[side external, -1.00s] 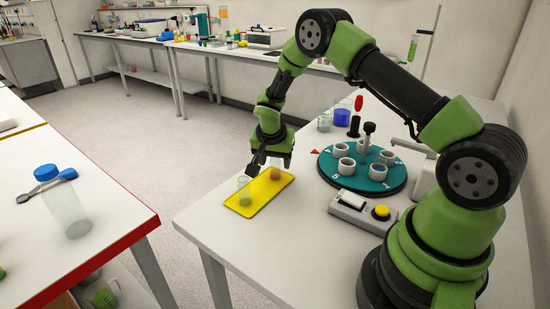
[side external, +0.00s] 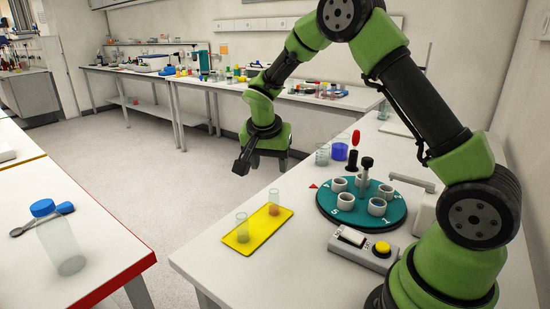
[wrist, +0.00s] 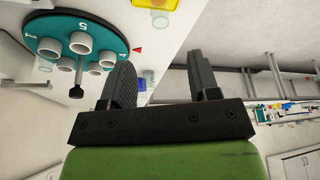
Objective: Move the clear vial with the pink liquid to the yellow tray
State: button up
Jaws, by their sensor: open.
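The yellow tray (side external: 259,228) lies near the left edge of the white table. Two clear vials stand upright on it. The right-hand vial (side external: 274,203) holds a liquid that looks orange-pink against the yellow. The other vial (side external: 242,228) stands nearer the tray's left end; its contents look faint and their colour is unclear. My gripper (side external: 240,167) is open and empty, raised well above and behind the tray, apart from both vials. In the wrist view my gripper's fingers (wrist: 162,72) are apart with nothing between them, and the tray (wrist: 143,3) shows only partly at the top edge.
A teal carousel (side external: 333,208) with several white cups stands right of the tray. Behind it are a blue-filled vial (side external: 340,151), a clear vial (side external: 322,155) and a red-topped item (side external: 355,138). A control box with a yellow button (side external: 382,248) sits in front.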

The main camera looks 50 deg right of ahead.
jog(key=s+a+r+n+t+y, duration=0.35)
jog(key=s+a+r+n, duration=0.4)
jog(key=s+r, duration=0.7)
jog(key=s+a+r+n+t+y, duration=0.1)
jog(key=s+a+n+t+y, duration=0.1)
jog(key=s+a, duration=0.3)
jog(key=shift+s+a, duration=0.15)
jog(key=shift+s, duration=1.1)
